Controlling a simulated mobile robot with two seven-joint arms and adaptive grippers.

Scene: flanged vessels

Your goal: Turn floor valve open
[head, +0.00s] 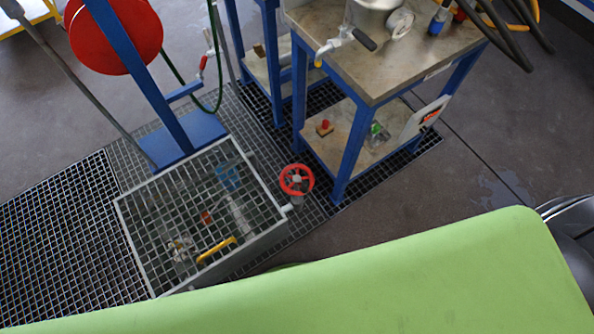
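The floor valve has a red round handwheel (296,180) on a short grey body, low by the floor. It sits at the right corner of a grate-covered box (283,228), close to the front leg of the workbench. I cannot tell from its look how far the valve is turned. Neither of my grippers is in view, and nothing touches the wheel.
A blue-framed workbench (385,80) with a lower shelf stands behind the valve. A blue stand with a red reel (115,35) and green hose is at upper left. Floor grating (60,240) lies left. Bare grey floor (420,195) is clear to the right of the valve.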

